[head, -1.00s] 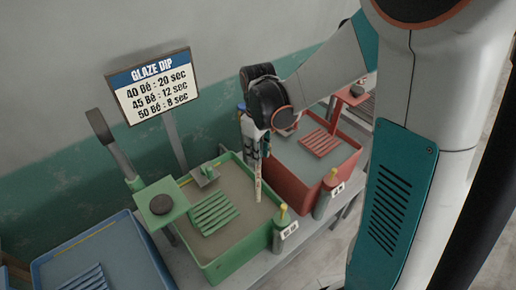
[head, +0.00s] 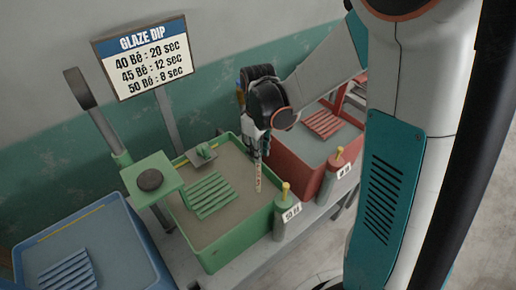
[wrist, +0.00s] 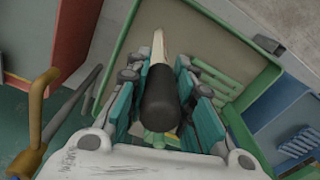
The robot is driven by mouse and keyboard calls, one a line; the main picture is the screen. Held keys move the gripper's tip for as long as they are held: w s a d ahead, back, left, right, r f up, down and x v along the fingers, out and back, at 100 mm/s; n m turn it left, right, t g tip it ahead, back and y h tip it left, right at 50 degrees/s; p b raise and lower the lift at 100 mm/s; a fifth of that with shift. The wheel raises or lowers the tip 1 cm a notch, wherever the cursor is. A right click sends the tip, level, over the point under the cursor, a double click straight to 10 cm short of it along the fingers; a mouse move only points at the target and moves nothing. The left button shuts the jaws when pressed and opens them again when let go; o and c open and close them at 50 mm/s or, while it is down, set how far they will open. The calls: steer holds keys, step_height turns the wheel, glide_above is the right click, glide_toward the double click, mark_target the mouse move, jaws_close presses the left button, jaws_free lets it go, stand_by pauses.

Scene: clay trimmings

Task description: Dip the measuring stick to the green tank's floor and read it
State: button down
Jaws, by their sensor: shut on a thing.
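My gripper (head: 257,150) is shut on the measuring stick (head: 258,180) above the right part of the green tank (head: 238,240). In the head view the pale, marked stick points down over the grey-brown glaze, near the tank's right side. I cannot tell whether its tip is above the glaze or in it. In the wrist view the stick's black grip (wrist: 160,98) sits between the teal fingers, and its pale shaft runs away toward the glaze. The marks are too small to read here. A green slatted rack (head: 210,194) is in the tank, left of the stick.
A red tank (head: 308,180) stands to the right and a blue tank (head: 158,262) to the left. A green stand with a dark disc (head: 150,180) rises beside the green tank. Labelled cylinders (head: 290,214) stand in front. A glaze dip sign (head: 145,60) is behind.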

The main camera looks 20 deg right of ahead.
mark_target(258, 177)
steer(key=shift+f+b, duration=5)
steer(key=shift+f, duration=1.2)
steer(key=shift+f+b, duration=0.85)
steer(key=shift+f, duration=0.15)
steer(key=shift+r, duration=0.1)
step_height(258, 177, up, 29)
steer(key=p, duration=2)
